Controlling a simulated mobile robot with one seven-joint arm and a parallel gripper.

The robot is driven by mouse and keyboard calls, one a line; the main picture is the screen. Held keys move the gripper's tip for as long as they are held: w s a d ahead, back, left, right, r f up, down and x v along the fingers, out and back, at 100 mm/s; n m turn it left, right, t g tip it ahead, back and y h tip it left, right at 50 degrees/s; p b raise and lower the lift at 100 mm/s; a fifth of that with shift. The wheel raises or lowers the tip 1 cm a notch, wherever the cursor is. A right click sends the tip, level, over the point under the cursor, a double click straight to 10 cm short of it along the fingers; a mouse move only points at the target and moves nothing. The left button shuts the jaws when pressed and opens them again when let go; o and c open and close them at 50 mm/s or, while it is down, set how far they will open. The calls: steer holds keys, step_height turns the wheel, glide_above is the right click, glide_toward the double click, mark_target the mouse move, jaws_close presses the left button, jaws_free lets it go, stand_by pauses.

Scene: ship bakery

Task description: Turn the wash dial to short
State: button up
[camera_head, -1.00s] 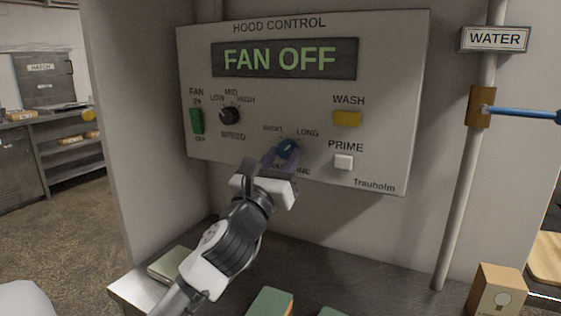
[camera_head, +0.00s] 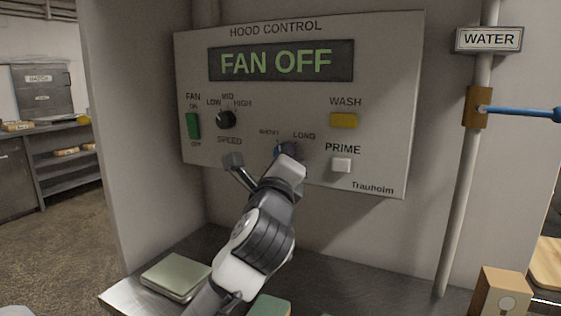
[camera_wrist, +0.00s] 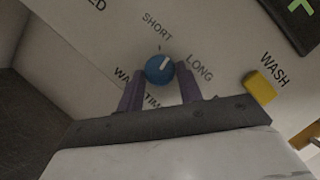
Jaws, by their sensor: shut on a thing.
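The wash dial (camera_wrist: 158,70) is a round blue knob with a white pointer mark. It also shows low on the hood control panel (camera_head: 385,175) in the head view (camera_head: 286,148), mostly hidden by my gripper. In the wrist view the white mark points up and right, between the SHORT label (camera_wrist: 157,27) and the LONG label (camera_wrist: 199,67). My gripper (camera_wrist: 160,75) is shut on the dial, with one purple finger on each side. The lower label, partly hidden by the fingers, shows pieces of WASH TIME.
The yellow WASH button (camera_head: 344,120) and white PRIME button (camera_head: 341,165) are right of the dial. The speed knob (camera_head: 226,119) and green fan switch (camera_head: 193,125) are left. A water pipe (camera_head: 459,190) with a blue-handled valve (camera_head: 520,113) stands right.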

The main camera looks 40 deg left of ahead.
steer(key=shift+w+d+r+n+g+p, duration=0.15)
steer(key=shift+n+g+p, duration=0.35)
steer(key=shift+n, duration=0.75)
steer(key=shift+s+a+r+n+g+p, duration=0.15)
steer(key=shift+n+g+p, duration=0.35)
steer(key=shift+n, duration=0.8)
steer(key=shift+w+d+r+n+g+p, duration=0.15)
steer(key=shift+n+g+p, duration=0.3)
steer(key=shift+n, duration=0.8)
steer(key=o, duration=1)
steer(key=shift+f, duration=0.1)
steer(key=b+v, duration=0.2)
steer(key=v, duration=1.2)
